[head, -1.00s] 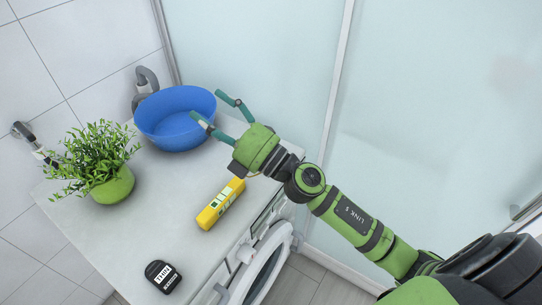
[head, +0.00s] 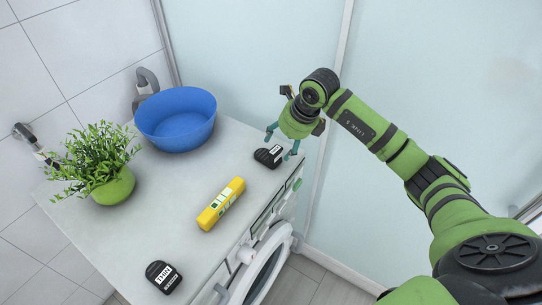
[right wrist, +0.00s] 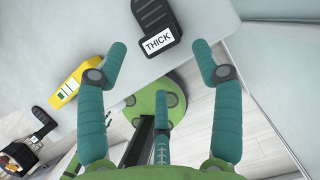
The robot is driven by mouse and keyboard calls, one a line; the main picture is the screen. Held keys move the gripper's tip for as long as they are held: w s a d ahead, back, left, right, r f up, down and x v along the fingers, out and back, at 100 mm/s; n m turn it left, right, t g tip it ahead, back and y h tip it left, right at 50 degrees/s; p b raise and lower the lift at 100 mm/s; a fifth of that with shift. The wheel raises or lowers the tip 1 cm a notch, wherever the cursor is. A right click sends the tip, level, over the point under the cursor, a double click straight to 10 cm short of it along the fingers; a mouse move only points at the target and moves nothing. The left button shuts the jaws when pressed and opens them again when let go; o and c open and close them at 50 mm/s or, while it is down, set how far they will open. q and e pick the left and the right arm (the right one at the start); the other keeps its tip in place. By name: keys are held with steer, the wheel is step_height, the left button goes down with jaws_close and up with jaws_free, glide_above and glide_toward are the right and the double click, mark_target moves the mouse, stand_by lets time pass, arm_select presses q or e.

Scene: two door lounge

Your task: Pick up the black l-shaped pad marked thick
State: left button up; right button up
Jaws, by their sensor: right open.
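The black pad marked THICK (head: 268,156) lies on the counter near its right edge, with its white label facing up. It also shows at the top of the right wrist view (right wrist: 155,22), where the label reads THICK. My right gripper (head: 281,143) is open and empty, pointing down at the counter edge beside this pad. In the right wrist view the pad lies just beyond the gap between the fingertips (right wrist: 160,50), and I see no contact. A second black pad (head: 163,277) with a white label, apparently reading THIN, lies at the near end of the counter. My left gripper is not in view.
A yellow box-like object (head: 221,203) lies between the two pads on the counter (head: 165,225). A blue bowl (head: 176,119) and a potted plant (head: 113,186) stand farther back. A washing machine door (head: 270,265) is below the front edge. Glass panels (head: 260,60) stand behind.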

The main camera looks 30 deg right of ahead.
mark_target(278, 153)
steer(key=p+x, duration=0.2)
steer(key=x, duration=0.3)
steer(key=shift+d+f, duration=0.1)
steer(key=shift+f, duration=0.5)
steer(key=c, duration=1.3)
